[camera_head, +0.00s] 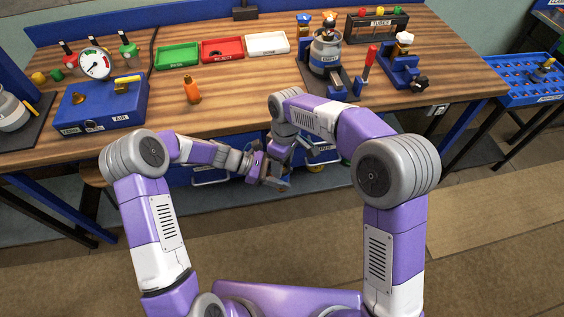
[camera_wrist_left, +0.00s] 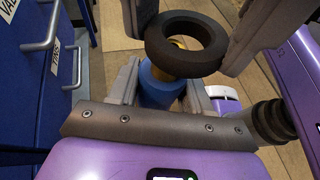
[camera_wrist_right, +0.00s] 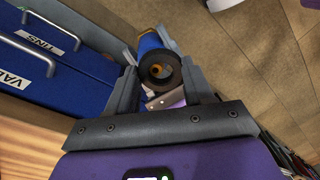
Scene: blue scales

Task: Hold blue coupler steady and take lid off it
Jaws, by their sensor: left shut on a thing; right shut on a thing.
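The blue coupler (camera_wrist_left: 160,90) is a blue cylinder between the fingers of my left gripper (camera_wrist_left: 160,82), which is shut on it. A black ring-shaped lid (camera_wrist_left: 187,62) is at the coupler's end, with a little brass showing between them. My right gripper (camera_wrist_right: 160,82) is shut on the lid, with a finger on either side. In the right wrist view, brass shows through the lid's hole and the blue coupler (camera_wrist_right: 149,42) shows behind it. I cannot tell whether lid and coupler touch. In the head view both grippers meet in front of the bench, and the parts are mostly hidden.
The wooden bench (camera_head: 230,125) is just beyond my arms, with blue drawers (camera_wrist_right: 70,52) and grey handles close by. The floor nearer me is clear.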

